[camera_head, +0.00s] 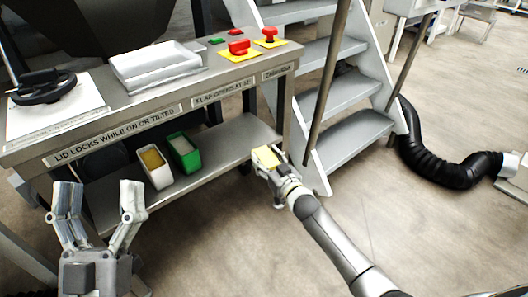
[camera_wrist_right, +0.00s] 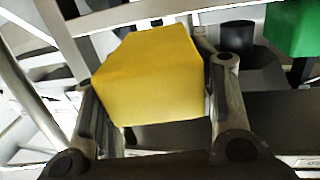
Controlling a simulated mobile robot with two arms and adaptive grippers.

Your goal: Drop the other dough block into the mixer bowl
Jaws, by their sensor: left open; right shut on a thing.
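A yellow dough block (camera_head: 267,157) is held in my right gripper (camera_head: 272,163), at the right end of the lower shelf in the head view. In the right wrist view the block (camera_wrist_right: 150,75) sits between the two fingers of my right gripper (camera_wrist_right: 160,110), which is shut on it. My left gripper (camera_head: 97,205) is open and empty in front of the lower shelf at the left. A dark rounded shape at the top left may be the mixer bowl (camera_head: 85,20); only its lower part shows.
The bench (camera_head: 220,90) carries an empty white tray (camera_head: 155,66), a black handwheel (camera_head: 44,88) and red buttons (camera_head: 238,47). Its lower shelf (camera_head: 215,150) holds a white bin (camera_head: 154,167) and a green bin (camera_head: 183,153). Steps (camera_head: 345,105) stand right of it.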

